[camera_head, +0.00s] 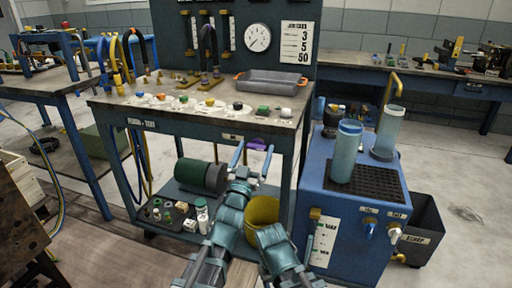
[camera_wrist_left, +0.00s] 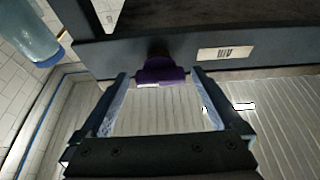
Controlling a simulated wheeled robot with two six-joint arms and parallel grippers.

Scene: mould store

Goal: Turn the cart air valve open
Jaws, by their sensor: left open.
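A purple valve handle (camera_head: 258,144) sits on the front apron of the dark green cart (camera_head: 190,130), just below the worktop. In the left wrist view the purple handle (camera_wrist_left: 161,72) shows near the centre, with a dark brown mount behind it. My left gripper (camera_head: 252,158) is open in front of the handle. In the left wrist view my left gripper (camera_wrist_left: 160,78) has one fingertip on each side of the handle, with gaps on both sides. I cannot tell how deep the handle is between the fingers.
A blue stand (camera_head: 335,210) with a clear blue cylinder (camera_head: 346,150) is right of the cart. A grey tray (camera_head: 270,83) and several small coloured parts lie on the cart top. A yellow bucket (camera_head: 262,212) and green cylinder (camera_head: 203,176) are below.

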